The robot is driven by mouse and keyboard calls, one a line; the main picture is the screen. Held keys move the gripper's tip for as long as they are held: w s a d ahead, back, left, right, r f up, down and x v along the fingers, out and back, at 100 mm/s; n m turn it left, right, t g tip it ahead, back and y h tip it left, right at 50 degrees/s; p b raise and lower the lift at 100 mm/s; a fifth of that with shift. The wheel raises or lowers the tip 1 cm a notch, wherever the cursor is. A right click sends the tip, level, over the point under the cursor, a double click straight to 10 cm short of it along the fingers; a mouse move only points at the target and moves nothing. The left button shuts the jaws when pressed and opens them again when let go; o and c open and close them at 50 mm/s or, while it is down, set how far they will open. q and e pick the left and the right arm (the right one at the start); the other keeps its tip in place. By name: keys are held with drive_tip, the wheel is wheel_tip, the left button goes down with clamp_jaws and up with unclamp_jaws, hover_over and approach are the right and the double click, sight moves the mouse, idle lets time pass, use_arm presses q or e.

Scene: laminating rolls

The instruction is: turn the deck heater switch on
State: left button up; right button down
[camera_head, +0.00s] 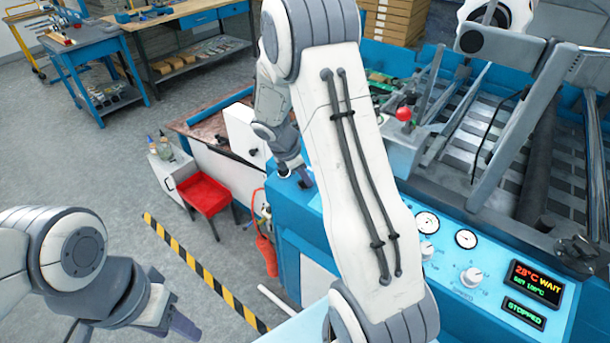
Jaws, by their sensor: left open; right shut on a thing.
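The blue control panel (460,292) of the laminating machine runs along the lower right. Its display (537,285) reads 28°C WAIT, and a green display (524,313) below reads STOPPED. I cannot make out the deck heater switch. My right arm crosses the middle of the view, and its gripper (303,178) points down at the panel's left end. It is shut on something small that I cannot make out. My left gripper (182,328) is open and empty at the lower left, over the floor, well away from the panel.
A red-topped lever (404,114) stands behind. A red tray (205,194), a fire extinguisher (266,256) and a striped floor line (190,262) lie left.

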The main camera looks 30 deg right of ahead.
drive_tip(key=c, duration=0.9)
unclamp_jaws()
drive_tip(key=shift+a+f, duration=0.1)
drive_tip(key=shift+a, duration=0.05)
drive_tip(key=v, duration=1)
drive_tip(key=shift+a+r, duration=0.1)
drive_tip(key=shift+r, duration=0.15)
drive_tip(key=s+a+r+m+y, duration=0.1)
drive_tip(key=s+a+m, duration=0.1)
drive_tip(key=s+a, duration=0.45)
drive_tip(key=s+a+r+m+y, duration=0.2)
drive_tip(key=s+a, duration=0.1)
drive_tip(key=a, duration=0.6)
drive_tip(key=s+a+m+y, duration=0.1)
drive_tip(key=s+a, duration=0.2)
drive_tip(key=s, duration=0.2)
drive_tip(key=s+a+m, duration=0.2)
drive_tip(key=s+a, duration=0.1)
drive_tip(key=s, duration=0.3)
drive_tip(key=s+a+m+y, duration=0.1)
drive_tip(key=s+a, duration=0.2)
drive_tip(key=s, duration=0.2)
drive_tip(key=shift+s+f+y, duration=0.2)
drive_tip(key=shift+y, duration=0.1)
